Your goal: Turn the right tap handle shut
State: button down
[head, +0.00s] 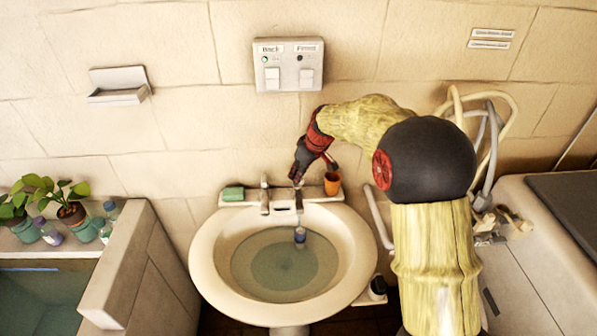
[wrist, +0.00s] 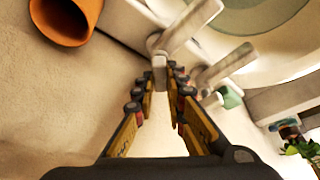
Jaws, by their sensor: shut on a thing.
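The washbasin (head: 205,258) has two grey taps on its back rim. The right tap (head: 299,203) is partly hidden by my gripper (head: 298,174) in the head view. In the wrist view my gripper (wrist: 165,85) has its fingertips close together on the right tap handle (wrist: 159,70), a small grey block beside the tap's spout (wrist: 190,25). The left tap (head: 264,195) stands apart to the left; it also shows in the wrist view (wrist: 225,66).
An orange cup (head: 332,185) stands on the rim close to the right of my gripper. A green soap bar (head: 233,193) lies on the left rim. A switch panel (head: 287,65) is on the wall above.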

jog(key=m+p, duration=0.2)
jog(key=m+t+h+p, duration=0.1)
jog(key=m+p, duration=0.1)
jog(key=shift+r+m+h, duration=0.3)
jog(key=shift+r, duration=0.05)
jog(key=shift+a+f+m+h+p, duration=0.1)
jog(key=shift+m+h+p, duration=0.3)
jog(key=shift+m, duration=0.5)
jog(key=m+h, duration=0.1)
jog(key=m, duration=0.2)
jog(key=shift+a+f+b, duration=0.1)
jog(key=shift+f+b, duration=0.1)
jog(key=shift+b, duration=0.15)
jog(key=shift+f+m+h+b, duration=0.1)
jog(key=shift+m+h+b, duration=0.7)
jog(key=shift+m, duration=0.9)
jog(key=shift+s, duration=0.1)
jog(key=shift+s+f, duration=0.1)
jog(key=c, duration=1.6)
grip_release()
jog(key=shift+d, duration=0.25)
jog(key=shift+c, duration=0.2)
jog(key=shift+o, duration=0.3)
jog(key=shift+a, duration=0.1)
jog(key=shift+a, duration=0.1)
